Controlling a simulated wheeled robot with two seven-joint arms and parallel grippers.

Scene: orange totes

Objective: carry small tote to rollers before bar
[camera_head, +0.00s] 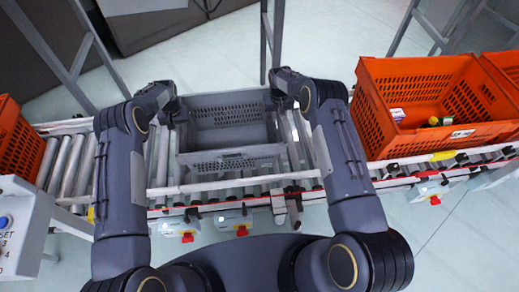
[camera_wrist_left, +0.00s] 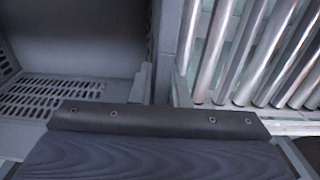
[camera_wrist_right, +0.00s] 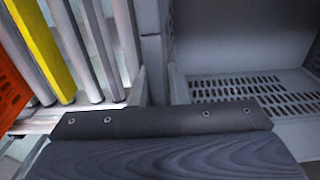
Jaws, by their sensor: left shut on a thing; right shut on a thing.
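The small grey tote (camera_head: 232,160), with slotted walls, is upright and empty over the conveyor, between my two arms. My left gripper (camera_head: 172,103) is shut on its left wall, and my right gripper (camera_head: 277,88) is shut on its right wall. The tote also shows in the left wrist view (camera_wrist_left: 75,50) and the right wrist view (camera_wrist_right: 235,45). Metal rollers (camera_head: 304,140) show on both sides of it. I cannot tell whether its base touches them. A yellow bar (camera_wrist_right: 42,48) lies along the rollers in the right wrist view.
A large orange tote (camera_head: 385,110) holding a few small items stands on the conveyor at the right, with another orange tote (camera_head: 508,72) beyond it. An orange tote (camera_head: 20,140) stands at the far left. A grey control box (camera_head: 22,225) is at the lower left.

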